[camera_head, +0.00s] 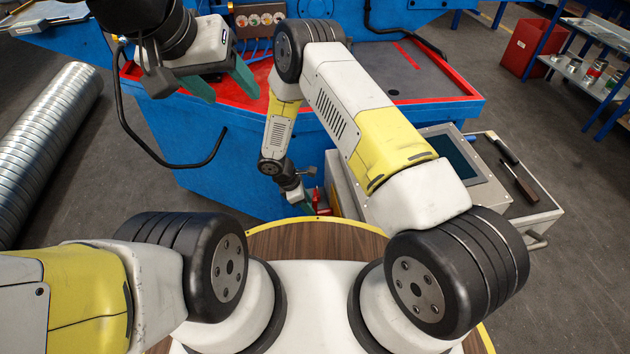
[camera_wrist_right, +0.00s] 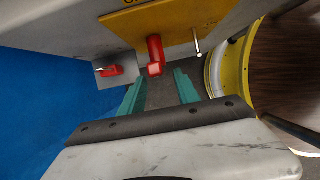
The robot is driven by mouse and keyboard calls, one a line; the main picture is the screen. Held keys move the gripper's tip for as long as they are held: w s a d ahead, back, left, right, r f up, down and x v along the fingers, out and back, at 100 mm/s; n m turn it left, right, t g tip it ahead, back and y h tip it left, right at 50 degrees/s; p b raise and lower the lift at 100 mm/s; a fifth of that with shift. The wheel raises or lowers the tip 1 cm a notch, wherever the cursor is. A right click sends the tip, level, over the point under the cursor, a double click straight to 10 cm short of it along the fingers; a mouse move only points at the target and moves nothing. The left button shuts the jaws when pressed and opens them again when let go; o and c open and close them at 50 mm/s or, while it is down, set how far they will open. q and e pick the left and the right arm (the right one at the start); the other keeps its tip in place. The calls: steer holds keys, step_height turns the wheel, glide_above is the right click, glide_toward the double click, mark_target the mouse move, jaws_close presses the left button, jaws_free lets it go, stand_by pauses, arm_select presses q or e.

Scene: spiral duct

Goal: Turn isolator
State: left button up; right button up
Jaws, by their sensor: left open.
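The isolator is a red handle (camera_wrist_right: 154,56) on a yellow plate (camera_wrist_right: 178,26), fixed to a light grey cabinet face in the right wrist view. My right gripper (camera_wrist_right: 160,80) is open and empty. Its two green fingers point at the isolator, and the handle shows just beyond the gap between the fingertips; I see no contact. In the head view, the right gripper (camera_head: 305,206) is small and partly hidden beside red parts low on the cabinet (camera_head: 347,192). My left gripper (camera_head: 222,86) is open and empty over the blue machine's red-edged top.
A smaller red lever (camera_wrist_right: 112,71) sits on a grey plate left of the isolator. A metal pin (camera_wrist_right: 197,42) stands at its right. The blue machine (camera_head: 205,130) stands ahead. A spiral duct (camera_head: 45,140) lies left. A screen (camera_head: 450,155) and tools (camera_head: 520,180) top the cabinet.

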steer(key=x, duration=0.5)
steer(key=shift+w+d+f, duration=0.1)
steer(key=shift+f, duration=0.15)
jaws_close()
stand_by(1.2)
